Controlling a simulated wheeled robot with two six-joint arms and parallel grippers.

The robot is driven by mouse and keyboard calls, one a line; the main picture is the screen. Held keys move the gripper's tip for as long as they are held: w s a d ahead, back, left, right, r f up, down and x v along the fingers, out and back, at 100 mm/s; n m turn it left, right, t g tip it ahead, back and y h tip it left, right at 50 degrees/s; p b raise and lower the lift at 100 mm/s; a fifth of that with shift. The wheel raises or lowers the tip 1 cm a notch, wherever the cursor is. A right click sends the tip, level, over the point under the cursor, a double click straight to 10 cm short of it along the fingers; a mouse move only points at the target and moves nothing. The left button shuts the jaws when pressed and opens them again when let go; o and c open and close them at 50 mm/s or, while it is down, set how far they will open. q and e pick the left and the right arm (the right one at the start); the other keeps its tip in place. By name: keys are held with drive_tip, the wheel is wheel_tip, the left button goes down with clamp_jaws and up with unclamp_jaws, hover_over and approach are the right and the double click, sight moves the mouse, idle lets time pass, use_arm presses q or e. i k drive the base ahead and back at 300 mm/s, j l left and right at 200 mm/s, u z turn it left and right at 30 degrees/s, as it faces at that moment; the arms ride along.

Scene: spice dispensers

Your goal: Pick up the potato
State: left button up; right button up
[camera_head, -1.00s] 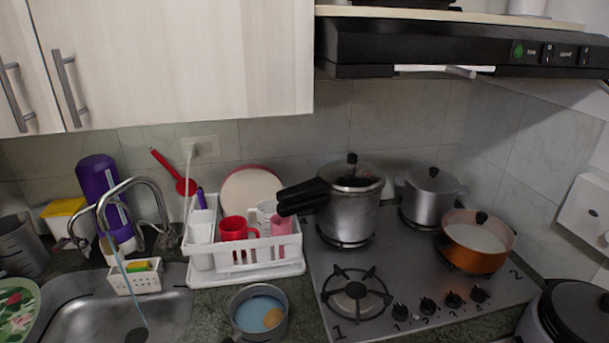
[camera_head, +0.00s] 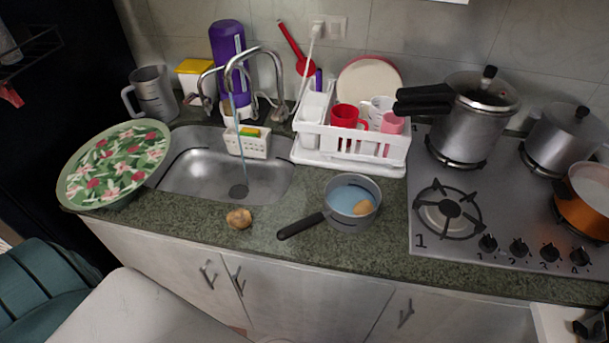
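A brown potato (camera_head: 238,218) lies on the green-grey countertop, in front of the sink and left of a small saucepan (camera_head: 352,203). A second, lighter potato-like piece (camera_head: 362,207) sits in the bluish liquid inside the saucepan. The saucepan's black handle points left and toward the front edge. Neither of my grippers can be made out in the head view.
The sink (camera_head: 225,180) with a running tap is behind the potato. A green floral bowl (camera_head: 115,165) stands left, a white dish rack (camera_head: 350,145) behind the saucepan, and the stove (camera_head: 500,215) right. Bare countertop (camera_head: 180,222) lies left of the potato.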

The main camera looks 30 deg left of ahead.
sight(238, 218)
drive_tip(key=u, duration=1.35)
